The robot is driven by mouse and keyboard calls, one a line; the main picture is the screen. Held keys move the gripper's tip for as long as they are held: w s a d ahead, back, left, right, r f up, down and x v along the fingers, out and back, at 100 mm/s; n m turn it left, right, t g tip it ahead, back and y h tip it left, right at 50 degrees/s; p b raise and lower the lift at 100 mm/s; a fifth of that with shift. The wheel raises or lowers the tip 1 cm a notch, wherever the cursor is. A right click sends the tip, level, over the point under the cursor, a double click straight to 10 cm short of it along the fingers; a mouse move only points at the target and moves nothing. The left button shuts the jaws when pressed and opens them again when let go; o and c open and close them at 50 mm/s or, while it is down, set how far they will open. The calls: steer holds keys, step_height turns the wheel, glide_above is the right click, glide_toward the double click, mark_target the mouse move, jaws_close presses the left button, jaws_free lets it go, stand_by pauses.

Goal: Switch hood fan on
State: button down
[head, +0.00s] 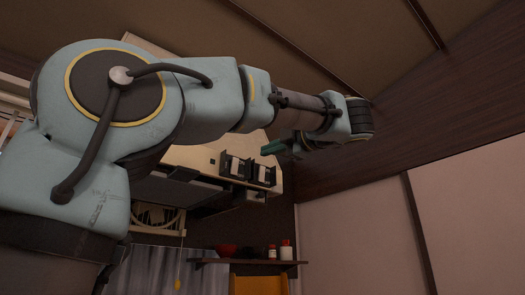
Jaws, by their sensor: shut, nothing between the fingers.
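The range hood (200,157) is a cream-coloured box, partly hidden behind my arm. Two switches with dark frames and pale middles sit on its face, a left one (234,168) and a right one (262,174). I cannot tell which one works the fan, nor its position. My gripper (272,147) has green fingertips, shut and empty. It appears just above the right switch in the picture, pointing left and slightly down. I cannot tell whether it touches the hood.
A wall shelf (240,262) below holds a red bowl (227,250) and small jars (286,249). An orange chair back or panel (258,283) stands under it. A pull cord (178,283) hangs at lower left. Pale wall panels are at right; a sloping ceiling is above.

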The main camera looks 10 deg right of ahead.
mark_target(237, 160)
steer(key=p+x, duration=0.4)
steer(key=x, duration=0.7)
steer(key=shift+r, duration=0.1)
steer(key=shift+w+a, duration=0.3)
steer(key=shift+w, duration=0.2)
steer(key=shift+w+a+r, duration=0.1)
steer(key=shift+w, duration=0.1)
steer(key=shift+s, duration=0.1)
